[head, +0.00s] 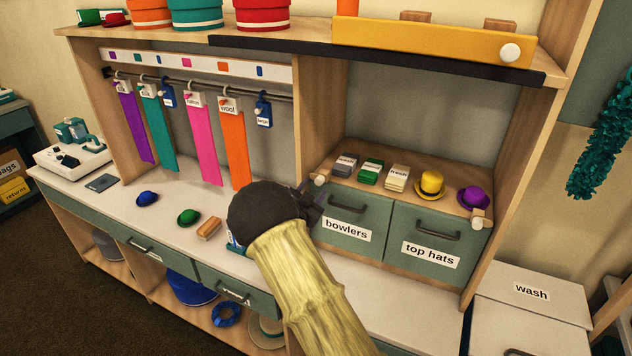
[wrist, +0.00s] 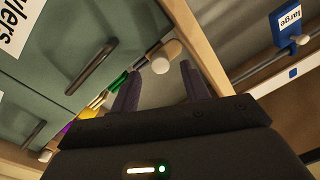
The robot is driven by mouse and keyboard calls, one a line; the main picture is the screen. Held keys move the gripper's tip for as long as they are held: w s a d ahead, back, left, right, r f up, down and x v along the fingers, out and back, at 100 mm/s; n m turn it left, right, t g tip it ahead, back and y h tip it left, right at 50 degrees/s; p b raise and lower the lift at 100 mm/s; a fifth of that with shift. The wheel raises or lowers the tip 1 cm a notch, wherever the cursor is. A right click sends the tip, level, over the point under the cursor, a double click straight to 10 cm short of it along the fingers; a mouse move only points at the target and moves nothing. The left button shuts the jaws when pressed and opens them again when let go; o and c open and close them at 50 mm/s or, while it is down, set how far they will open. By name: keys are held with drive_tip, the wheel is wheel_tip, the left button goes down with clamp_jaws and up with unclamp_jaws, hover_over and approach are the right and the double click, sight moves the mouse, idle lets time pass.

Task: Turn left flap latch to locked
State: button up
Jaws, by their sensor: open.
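A small wooden latch with a pale round end (head: 321,180) sits at the front left corner of the shelf top above the bowlers drawer. It also shows in the wrist view as a pale-ended peg (wrist: 161,64), just beyond my fingertips. A similar latch (head: 481,216) sits at the right front corner, by the top hats drawer. My gripper (head: 312,197) is beside the left latch, partly hidden behind my dark wrist. In the wrist view the two fingers of my gripper (wrist: 158,84) are apart and empty. I cannot tell which way the left latch is set.
The bowlers drawer (head: 348,222) and top hats drawer (head: 432,247) are shut. Above them stand a yellow hat (head: 430,184), a purple hat (head: 473,197) and small labelled blocks. Ribbons (head: 203,140) hang from a rail at left. A dark shelf edge (head: 380,61) runs overhead.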

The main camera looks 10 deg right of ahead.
sight(318, 183)
drive_tip(key=shift+p+x, duration=0.3)
drive_tip(key=shift+x, duration=1.25)
drive_tip(key=shift+a, duration=0.1)
drive_tip(key=c, duration=1)
